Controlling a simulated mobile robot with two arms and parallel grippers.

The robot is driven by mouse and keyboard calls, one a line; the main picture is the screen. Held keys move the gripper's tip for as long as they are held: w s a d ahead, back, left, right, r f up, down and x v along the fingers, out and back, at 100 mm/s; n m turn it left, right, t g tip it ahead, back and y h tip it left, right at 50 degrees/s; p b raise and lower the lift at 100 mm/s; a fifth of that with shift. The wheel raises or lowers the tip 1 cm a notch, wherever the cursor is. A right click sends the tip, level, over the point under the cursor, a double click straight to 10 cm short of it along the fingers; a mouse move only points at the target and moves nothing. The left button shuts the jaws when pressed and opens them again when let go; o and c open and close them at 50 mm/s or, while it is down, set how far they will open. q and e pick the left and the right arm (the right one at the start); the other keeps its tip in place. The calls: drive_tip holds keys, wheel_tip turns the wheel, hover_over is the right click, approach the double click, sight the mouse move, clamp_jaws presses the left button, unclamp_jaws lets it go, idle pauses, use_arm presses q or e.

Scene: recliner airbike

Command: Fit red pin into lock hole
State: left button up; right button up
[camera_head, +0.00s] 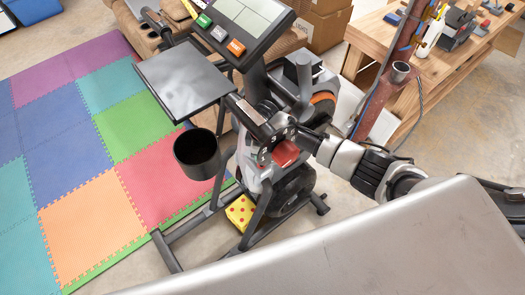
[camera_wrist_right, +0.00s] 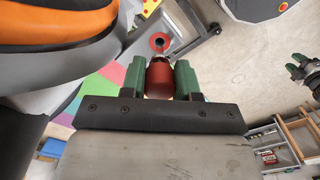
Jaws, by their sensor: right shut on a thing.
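The exercise bike (camera_head: 262,180) stands in the middle of the head view. My right gripper (camera_wrist_right: 158,72) comes in from the right and shows at the bike's frame in the head view. In the right wrist view its green fingers are shut on the red pin (camera_wrist_right: 160,82), whose rounded body sits between them. A red ring with a dark centre (camera_wrist_right: 159,42) shows just beyond the pin; I cannot tell whether it is the lock hole's rim. A red part (camera_head: 285,153) also shows by the gripper in the head view.
The bike's console (camera_head: 240,30), flat dark panel (camera_head: 183,76) and cup holder (camera_head: 197,155) are close to the arm. Its orange and grey casing (camera_wrist_right: 60,24) is left in the wrist view. A wooden workbench (camera_head: 420,60) is at upper right; coloured mats (camera_head: 90,160) lie left.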

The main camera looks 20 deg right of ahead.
drive_tip(key=shift+p, duration=0.45)
idle(0.7)
drive_tip(key=shift+f+b, duration=1.65)
drive_tip(key=shift+f, duration=0.65)
drive_tip(key=o, duration=1)
wheel_tip(320, 180, up, 11)
drive_tip(key=shift+f+b, duration=0.1)
drive_tip(key=shift+b, duration=0.55)
